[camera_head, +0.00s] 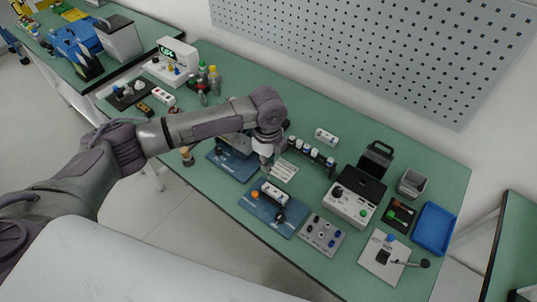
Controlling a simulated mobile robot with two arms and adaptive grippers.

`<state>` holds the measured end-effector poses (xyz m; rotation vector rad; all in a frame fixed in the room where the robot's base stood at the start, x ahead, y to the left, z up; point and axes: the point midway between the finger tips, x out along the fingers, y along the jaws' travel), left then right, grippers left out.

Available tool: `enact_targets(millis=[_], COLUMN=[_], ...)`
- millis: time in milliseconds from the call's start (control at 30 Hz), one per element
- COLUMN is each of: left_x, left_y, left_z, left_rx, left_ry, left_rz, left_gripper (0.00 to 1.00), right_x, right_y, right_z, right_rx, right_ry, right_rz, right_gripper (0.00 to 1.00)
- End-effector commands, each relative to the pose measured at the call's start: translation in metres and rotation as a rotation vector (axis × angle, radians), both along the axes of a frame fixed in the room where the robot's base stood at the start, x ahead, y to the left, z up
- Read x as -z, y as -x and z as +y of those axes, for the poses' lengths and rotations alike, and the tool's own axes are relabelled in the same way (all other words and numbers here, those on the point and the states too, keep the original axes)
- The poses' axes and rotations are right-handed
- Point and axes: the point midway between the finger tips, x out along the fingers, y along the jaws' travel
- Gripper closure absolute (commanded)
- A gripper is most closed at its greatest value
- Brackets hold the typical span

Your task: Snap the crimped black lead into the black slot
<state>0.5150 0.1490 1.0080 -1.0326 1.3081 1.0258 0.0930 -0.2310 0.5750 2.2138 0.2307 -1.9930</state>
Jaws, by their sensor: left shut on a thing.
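My left gripper (265,163) reaches in from the left and points down over the middle of the table. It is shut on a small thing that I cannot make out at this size. Just in front of it, on a blue mat (248,206), lies a pale block (274,193) with an orange part at its left end and a dark round part at its lower right. I cannot tell the crimped black lead or the black slot for sure. My arm hides part of the second blue mat (222,157) behind it. My right gripper is not in view.
A grey panel with knobs (323,233) and a white tester with a dark lid (349,206) stand to the right. A row of small bottles (313,154) stands behind. A blue tray (434,229) and a white lever plate (384,257) are at the far right.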

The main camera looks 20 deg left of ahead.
Motion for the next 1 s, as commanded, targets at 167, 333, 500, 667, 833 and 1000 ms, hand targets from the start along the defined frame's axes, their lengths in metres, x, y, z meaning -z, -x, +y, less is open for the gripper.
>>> enact_targets(millis=[167,333,500,667,833,1000], left_x=[0.006,0.015,0.029,0.046,0.044,0.047], left_y=[-0.002,-0.003,-0.003,-0.003,-0.003,-0.002], left_z=[-0.001,0.0,0.0,0.0,0.0,0.0], left_rx=[0.102,0.11,0.109,0.109,0.108,0.108], left_ry=[0.0,0.0,-0.001,-0.001,-0.001,0.0], left_rz=[-0.001,-0.002,-0.002,-0.002,-0.002,-0.001], left_gripper=[1.0,1.0,1.0,1.0,1.0,1.0], right_x=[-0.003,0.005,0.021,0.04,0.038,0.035], right_y=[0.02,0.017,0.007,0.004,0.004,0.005], right_z=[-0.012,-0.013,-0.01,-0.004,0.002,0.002], right_rx=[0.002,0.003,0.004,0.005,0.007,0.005], right_ry=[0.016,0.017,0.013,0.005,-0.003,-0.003], right_rz=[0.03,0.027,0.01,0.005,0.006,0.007], right_gripper=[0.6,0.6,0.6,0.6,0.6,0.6])
